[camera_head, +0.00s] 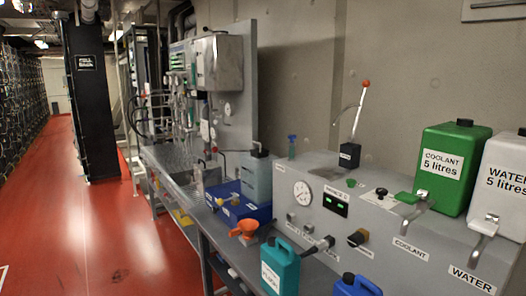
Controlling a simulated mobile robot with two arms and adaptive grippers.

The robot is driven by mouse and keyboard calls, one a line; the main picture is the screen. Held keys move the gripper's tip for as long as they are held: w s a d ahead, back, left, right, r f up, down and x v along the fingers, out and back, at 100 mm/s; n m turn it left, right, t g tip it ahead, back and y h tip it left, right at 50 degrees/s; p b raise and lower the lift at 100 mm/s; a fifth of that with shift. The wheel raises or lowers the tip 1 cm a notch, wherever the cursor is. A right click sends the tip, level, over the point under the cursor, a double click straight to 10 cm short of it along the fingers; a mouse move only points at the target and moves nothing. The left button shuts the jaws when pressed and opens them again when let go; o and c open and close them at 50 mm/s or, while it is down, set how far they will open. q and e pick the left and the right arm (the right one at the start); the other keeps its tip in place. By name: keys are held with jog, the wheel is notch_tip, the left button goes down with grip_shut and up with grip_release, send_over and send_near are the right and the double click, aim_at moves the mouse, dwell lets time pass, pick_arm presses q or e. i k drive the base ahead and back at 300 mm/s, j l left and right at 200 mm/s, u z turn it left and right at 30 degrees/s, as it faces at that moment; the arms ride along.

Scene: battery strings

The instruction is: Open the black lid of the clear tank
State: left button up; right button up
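I cannot clearly make out a clear tank with a black lid in the head view. Neither of my grippers shows in the head view.
A grey console (345,215) with a gauge and knobs fills the right. It bears a green coolant tank (450,165) and a white water tank (503,185). The red floor is clear at left.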

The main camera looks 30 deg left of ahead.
aim_at(259, 150)
jog(key=j+z, duration=0.1)
jog(key=j, duration=0.4)
jog(key=j+z, duration=0.15)
jog(key=j, duration=0.35)
jog(key=j+z, duration=0.1)
jog(key=j, duration=0.4)
jog(key=k+j+z, duration=0.15)
jog(key=j, duration=0.3)
jog(key=j+z, duration=0.1)
jog(key=j, duration=0.4)
jog(key=k+j+z, duration=0.15)
jog(key=j, duration=0.3)
jog(key=j+z, duration=0.1)
jog(key=j, duration=0.4)
jog(key=k, duration=0.05)
